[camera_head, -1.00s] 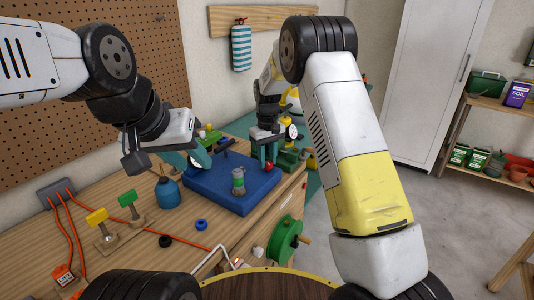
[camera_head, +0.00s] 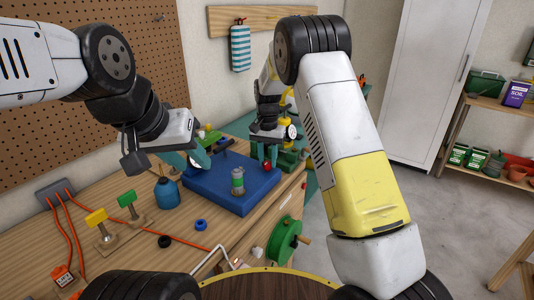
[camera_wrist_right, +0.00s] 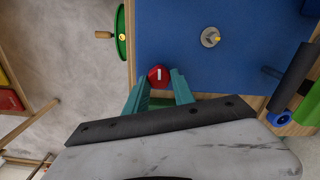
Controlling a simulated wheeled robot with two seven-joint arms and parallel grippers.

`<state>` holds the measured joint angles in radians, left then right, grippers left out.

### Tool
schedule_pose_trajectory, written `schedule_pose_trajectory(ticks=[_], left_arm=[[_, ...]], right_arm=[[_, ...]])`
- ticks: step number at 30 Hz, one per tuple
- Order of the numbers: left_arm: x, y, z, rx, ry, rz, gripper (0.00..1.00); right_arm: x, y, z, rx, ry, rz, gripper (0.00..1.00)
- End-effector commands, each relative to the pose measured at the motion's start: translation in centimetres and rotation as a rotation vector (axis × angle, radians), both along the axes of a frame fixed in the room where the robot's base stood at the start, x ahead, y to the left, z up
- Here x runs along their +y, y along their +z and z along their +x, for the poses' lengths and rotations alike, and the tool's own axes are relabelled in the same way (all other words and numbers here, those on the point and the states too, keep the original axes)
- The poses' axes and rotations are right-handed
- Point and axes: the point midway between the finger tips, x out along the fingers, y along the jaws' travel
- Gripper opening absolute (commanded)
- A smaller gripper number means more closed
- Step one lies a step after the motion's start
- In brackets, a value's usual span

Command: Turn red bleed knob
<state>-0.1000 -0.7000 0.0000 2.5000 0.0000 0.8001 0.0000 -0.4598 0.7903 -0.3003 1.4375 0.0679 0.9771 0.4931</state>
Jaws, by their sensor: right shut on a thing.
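The red bleed knob (camera_head: 267,166) is at the right front of the blue base (camera_head: 240,199). In the right wrist view the red knob (camera_wrist_right: 159,75) shows a pale line across its face, roughly upright in the picture. My right gripper (camera_head: 267,154) is over it, with its teal fingers on both sides. In the wrist view my right gripper (camera_wrist_right: 159,82) is shut on the knob. My left gripper (camera_head: 200,157) hangs over the back left of the blue base, apart from the knob. Whether its fingers hold anything is unclear.
A green and grey cylinder (camera_head: 238,181) stands on the blue base. A blue bottle (camera_head: 166,192), yellow (camera_head: 97,217) and green (camera_head: 127,200) handled valves and orange cables stand to the left. A green wheel (camera_head: 284,240) is at the bench's front edge.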

Motion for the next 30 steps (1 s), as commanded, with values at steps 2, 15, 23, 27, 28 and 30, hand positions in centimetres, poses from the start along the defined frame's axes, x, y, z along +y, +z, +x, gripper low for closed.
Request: schedule_pose_trajectory(ticks=[2, 15, 23, 27, 28, 30], left_arm=[[0.0, 0.0, 0.0, 0.0, 0.0, 0.0, 0.36], [0.0, 0.0, 0.0, 0.0, 0.0, 0.0, 0.36], [0.0, 0.0, 0.0, 0.0, 0.0, 0.0, 0.36], [0.0, 0.0, 0.0, 0.0, 0.0, 0.0, 0.36], [0.0, 0.0, 0.0, 0.0, 0.0, 0.0, 0.36], [0.0, 0.0, 0.0, 0.0, 0.0, 0.0, 0.36]], right_arm=[[-0.03, 0.12, 0.07, -0.002, -0.03, 0.0, 0.0], [-0.03, 0.13, 0.07, -0.003, -0.092, 0.001, 0.0], [-0.02, 0.13, 0.08, -0.003, -0.091, 0.001, 0.32], [-0.02, 0.09, 0.06, -0.003, -0.091, 0.001, 0.52], [-0.02, 0.08, 0.05, -0.003, -0.09, 0.001, 0.52], [-0.02, 0.06, 0.04, -0.001, -0.09, 0.001, 0.52]])
